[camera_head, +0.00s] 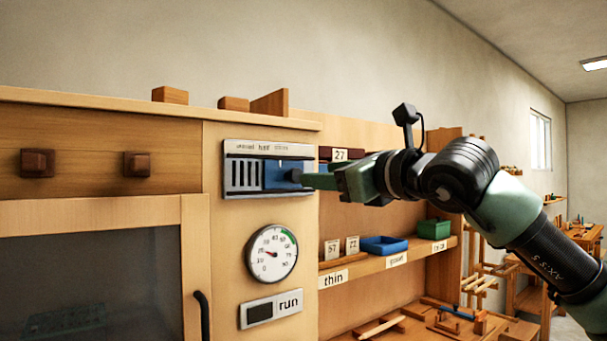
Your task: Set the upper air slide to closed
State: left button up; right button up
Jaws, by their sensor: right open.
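The upper air slide (277,174) is a blue plate in a grey metal frame on the wooden cabinet front. Its label strip (262,147) has several words, with "half" the clearest one in the middle. The blue plate sits at the right part of the frame, and dark vent slots (243,175) show open at its left. My right gripper (300,178) reaches in from the right with its fingertips at the blue plate's knob. It is open; I cannot tell whether the fingers touch the knob. My left gripper is not in view.
Below the slide are a round dial (271,253) and a "run" panel (271,308). A glass-fronted door (90,285) with a dark handle is at the left. Shelves at the right hold a blue tray (384,246) and a green box (433,229).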

aim_at(297, 174)
jog(key=p+x, duration=0.4)
jog(key=x, duration=0.3)
jog(key=shift+w+a+r+p, duration=0.1)
jog(key=shift+w+a+p, duration=0.05)
jog(key=shift+w+p, duration=0.2)
jog(key=shift+c, duration=0.3)
grip_shut()
dwell(0.8)
